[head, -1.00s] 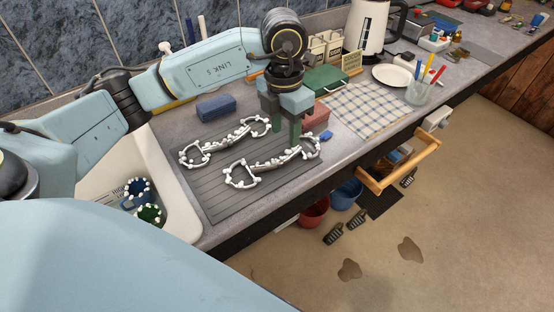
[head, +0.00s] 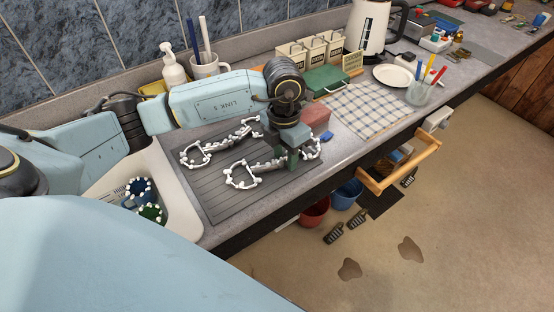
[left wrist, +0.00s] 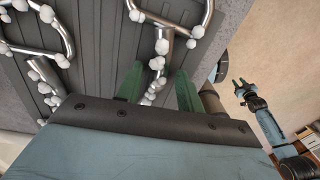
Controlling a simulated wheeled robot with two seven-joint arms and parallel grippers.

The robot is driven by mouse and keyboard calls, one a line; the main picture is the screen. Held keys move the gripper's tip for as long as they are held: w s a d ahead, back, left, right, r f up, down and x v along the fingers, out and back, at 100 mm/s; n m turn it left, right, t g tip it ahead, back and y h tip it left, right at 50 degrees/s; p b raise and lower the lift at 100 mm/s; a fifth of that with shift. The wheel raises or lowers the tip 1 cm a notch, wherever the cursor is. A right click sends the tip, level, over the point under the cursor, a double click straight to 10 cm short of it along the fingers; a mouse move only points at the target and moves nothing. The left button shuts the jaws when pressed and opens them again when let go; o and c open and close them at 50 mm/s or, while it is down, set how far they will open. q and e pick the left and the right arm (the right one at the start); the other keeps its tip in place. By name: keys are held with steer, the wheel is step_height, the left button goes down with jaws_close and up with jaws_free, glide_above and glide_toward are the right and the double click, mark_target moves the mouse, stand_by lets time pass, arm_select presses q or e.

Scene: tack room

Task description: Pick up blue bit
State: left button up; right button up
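Two silver bits dotted with white blobs lie on the grey ribbed drainer (head: 225,207): a rear bit (head: 196,155) and a front bit (head: 242,174). Neither looks blue. My left gripper (head: 286,156) is low over the right part of the front bit. In the left wrist view its green fingers (left wrist: 158,88) are apart, with the front bit's bar (left wrist: 164,48) running between them; contact cannot be told. A blue, white-dotted item (head: 138,187) lies in the sink; its kind is unclear. My right gripper (left wrist: 242,87) shows only in the left wrist view, fingers apart and empty.
The white sink (head: 183,205) is left of the drainer, with a green white-dotted item (head: 150,212) inside. A reddish box (head: 316,116) and a small blue piece (head: 327,136) lie close right of my left gripper. A checked cloth (head: 365,110) lies beyond. An open drawer (head: 410,168) juts out in front.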

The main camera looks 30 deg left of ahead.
arm_select(q)
jaws_close()
steer(key=shift+r, duration=0.1)
